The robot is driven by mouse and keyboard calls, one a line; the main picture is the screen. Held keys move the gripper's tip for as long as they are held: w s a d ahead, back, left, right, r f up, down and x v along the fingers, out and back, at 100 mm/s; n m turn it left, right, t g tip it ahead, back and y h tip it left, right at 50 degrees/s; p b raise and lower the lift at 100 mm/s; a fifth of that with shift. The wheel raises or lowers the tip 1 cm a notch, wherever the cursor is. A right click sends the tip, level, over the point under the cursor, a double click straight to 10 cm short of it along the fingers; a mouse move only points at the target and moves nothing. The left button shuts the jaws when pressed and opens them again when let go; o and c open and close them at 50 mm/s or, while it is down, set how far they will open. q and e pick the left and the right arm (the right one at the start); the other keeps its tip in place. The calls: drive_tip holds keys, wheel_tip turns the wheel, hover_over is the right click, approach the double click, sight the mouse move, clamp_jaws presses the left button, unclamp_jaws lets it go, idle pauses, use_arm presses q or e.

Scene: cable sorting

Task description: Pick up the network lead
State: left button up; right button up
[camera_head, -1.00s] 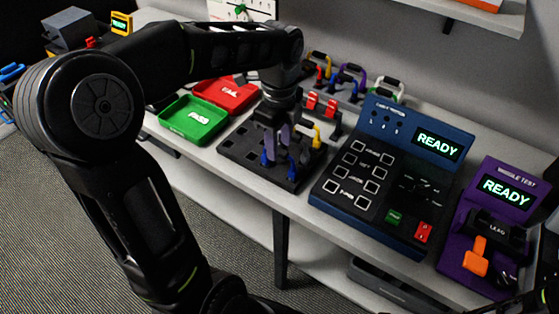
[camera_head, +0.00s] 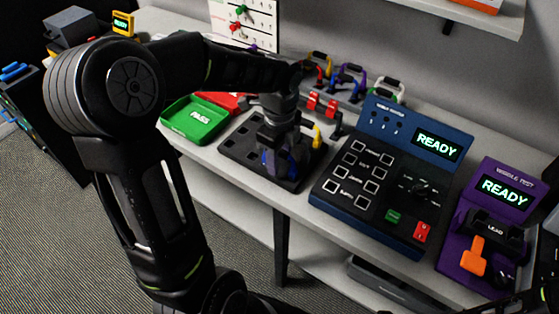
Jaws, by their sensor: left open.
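My left gripper (camera_head: 283,170) is open and points down over the black holed block (camera_head: 235,152) on the bench. A blue lead end (camera_head: 267,160) shows right at its fingers. The gripper hides most of this lead, and I cannot tell whether the fingers touch it. A yellow lead end (camera_head: 317,136) stands beside the gripper on the block's right side. No label shows which lead is the network one. My right gripper does not show clearly.
A green PASS tray (camera_head: 195,120) and a partly hidden red tray (camera_head: 238,98) lie left. Behind stand coloured looped leads (camera_head: 350,80) and a red-ended piece (camera_head: 322,104). Right are the blue tester (camera_head: 340,200) and purple wiggle tester (camera_head: 459,225), both reading READY.

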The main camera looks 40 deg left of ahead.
use_arm(q)
drive_tip(key=shift+c, duration=0.3)
clamp_jaws()
idle(0.5)
